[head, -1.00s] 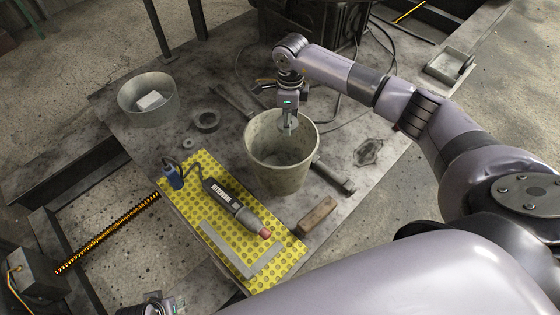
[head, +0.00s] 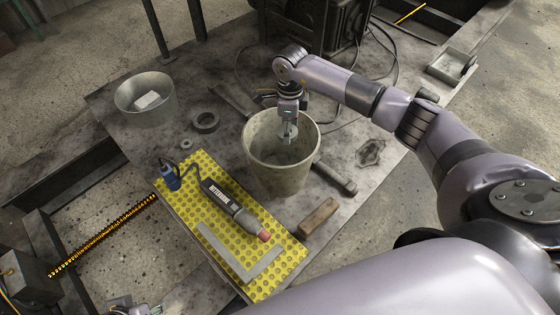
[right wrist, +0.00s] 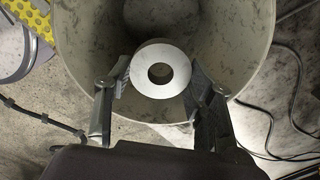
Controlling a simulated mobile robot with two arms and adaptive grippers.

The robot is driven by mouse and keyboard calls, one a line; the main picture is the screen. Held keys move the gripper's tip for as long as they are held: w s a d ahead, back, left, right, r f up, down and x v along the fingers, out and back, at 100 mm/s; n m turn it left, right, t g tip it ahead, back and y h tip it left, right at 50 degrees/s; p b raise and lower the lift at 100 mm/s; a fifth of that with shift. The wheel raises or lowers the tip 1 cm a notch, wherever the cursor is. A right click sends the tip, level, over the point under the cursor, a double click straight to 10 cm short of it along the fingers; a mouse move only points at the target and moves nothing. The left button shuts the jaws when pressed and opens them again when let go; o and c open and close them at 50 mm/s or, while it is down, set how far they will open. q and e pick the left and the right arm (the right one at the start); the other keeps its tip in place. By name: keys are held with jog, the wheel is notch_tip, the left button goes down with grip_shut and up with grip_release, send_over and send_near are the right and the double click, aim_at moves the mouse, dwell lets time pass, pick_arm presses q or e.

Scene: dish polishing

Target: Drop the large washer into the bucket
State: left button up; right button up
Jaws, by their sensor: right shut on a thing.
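The grey bucket (head: 283,185) stands upright on the table in the head view, and its inner wall fills the upper right wrist view (right wrist: 235,35). My right gripper (head: 288,134) is at the bucket's mouth, fingers pointing down. In the right wrist view, my right gripper (right wrist: 158,82) is shut on a flat silver washer (right wrist: 160,88) with a round hole, over the bucket's inside. The washer is hard to make out in the head view. My left gripper (head: 140,308) shows only in part at the bottom edge; its fingers cannot be made out.
A dark thick ring (head: 205,122) and a small washer (head: 186,144) lie left of the bucket. A metal basin (head: 130,108) stands farther left.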

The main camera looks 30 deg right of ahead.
jog(key=o, duration=1.6)
jog(key=shift+c, duration=0.2)
notch_tip(320, 180, up, 12)
